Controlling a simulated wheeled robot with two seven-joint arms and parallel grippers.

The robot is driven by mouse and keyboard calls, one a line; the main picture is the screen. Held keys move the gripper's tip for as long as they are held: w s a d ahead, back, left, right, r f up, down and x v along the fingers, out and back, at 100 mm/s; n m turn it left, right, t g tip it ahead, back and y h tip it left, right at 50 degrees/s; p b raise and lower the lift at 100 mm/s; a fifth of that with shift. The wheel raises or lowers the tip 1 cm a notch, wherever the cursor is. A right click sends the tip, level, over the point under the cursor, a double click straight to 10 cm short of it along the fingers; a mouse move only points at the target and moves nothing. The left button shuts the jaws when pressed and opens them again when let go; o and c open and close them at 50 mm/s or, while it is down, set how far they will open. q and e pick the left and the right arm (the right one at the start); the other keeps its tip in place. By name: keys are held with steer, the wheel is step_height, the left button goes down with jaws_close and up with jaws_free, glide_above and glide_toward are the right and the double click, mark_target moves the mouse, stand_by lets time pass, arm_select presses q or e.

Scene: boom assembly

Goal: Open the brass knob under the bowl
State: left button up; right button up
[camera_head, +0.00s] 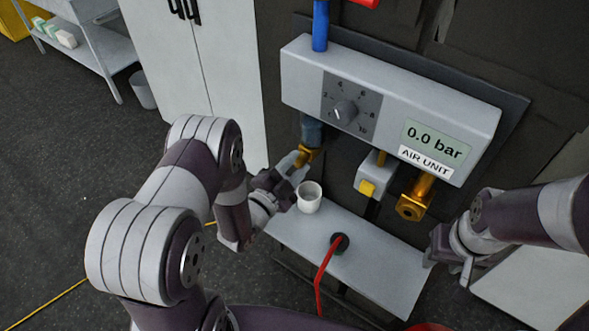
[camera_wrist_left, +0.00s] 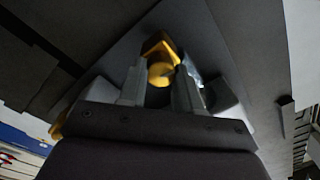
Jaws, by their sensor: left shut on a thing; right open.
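The air unit (camera_head: 390,108) is a white box with a dial and a display reading 0.0 bar. A bluish bowl (camera_head: 312,130) hangs under its left end, with the brass knob (camera_head: 307,154) at the bowl's bottom. My left gripper (camera_head: 297,161) is at the knob and shut on it. In the left wrist view the knob (camera_wrist_left: 160,72) shows round and yellow between the two fingers. The fingers hide part of its sides. My right gripper (camera_head: 450,258) is open and empty, at the lower right, away from the unit.
A white cup (camera_head: 309,197) stands on the grey shelf (camera_head: 375,260) just below my left gripper. A red hose (camera_head: 323,275) joins a black fitting there. A yellow button (camera_head: 367,188) and a brass outlet (camera_head: 414,200) hang under the unit. A blue pipe (camera_head: 320,28) rises above.

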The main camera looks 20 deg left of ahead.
arm_select(q)
steer(key=m+b, duration=0.1)
steer(key=m, duration=0.1)
steer(key=m+b, duration=0.1)
steer(key=m, duration=0.1)
steer(key=m+b, duration=0.1)
steer(key=shift+f+m, duration=0.25)
steer(key=shift+m, duration=0.15)
steer(key=m+b, duration=0.4)
steer(key=shift+f+m, duration=0.1)
steer(key=shift+m, duration=0.2)
steer(key=m+b, duration=0.7)
steer(key=shift+h, duration=0.3)
steer(key=m+b, duration=0.3)
steer(key=m, duration=0.1)
steer(key=shift+b, duration=0.35)
steer(key=shift+a+m+g+b, duration=0.1)
steer(key=shift+m+g+b, duration=0.2)
steer(key=shift+m+b, duration=0.7)
steer(key=shift+r+m, duration=0.2)
steer(key=shift+m, duration=0.2)
steer(key=o, duration=1)
steer(key=shift+o, duration=0.2)
